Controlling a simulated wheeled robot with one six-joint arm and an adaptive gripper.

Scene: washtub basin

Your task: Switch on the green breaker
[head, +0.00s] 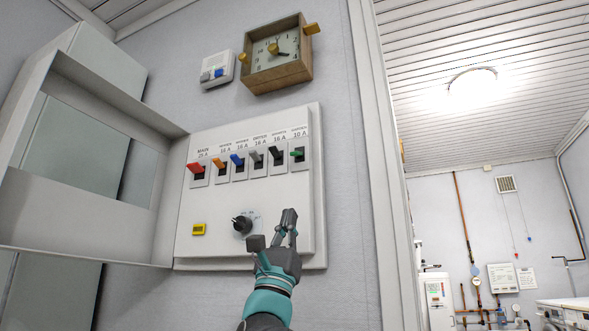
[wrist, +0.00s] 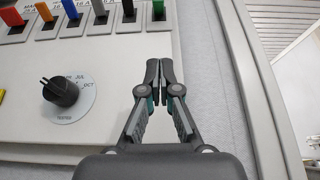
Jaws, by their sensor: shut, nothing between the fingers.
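The green breaker (head: 297,153) is a small switch with a green lever at the right end of the breaker row on a white panel (head: 300,220). Its lever also shows at the top of the wrist view (wrist: 158,10). My gripper (head: 283,222) is in front of the lower right part of the panel, below the green breaker and apart from it.
Red (head: 195,168), orange (head: 218,162), blue (head: 237,160), grey (head: 255,157) and black (head: 275,152) breakers stand left of the green one. A black knob (head: 242,224) sits below. An open cover (head: 100,258) juts out at left. A door frame (head: 376,160) stands at right.

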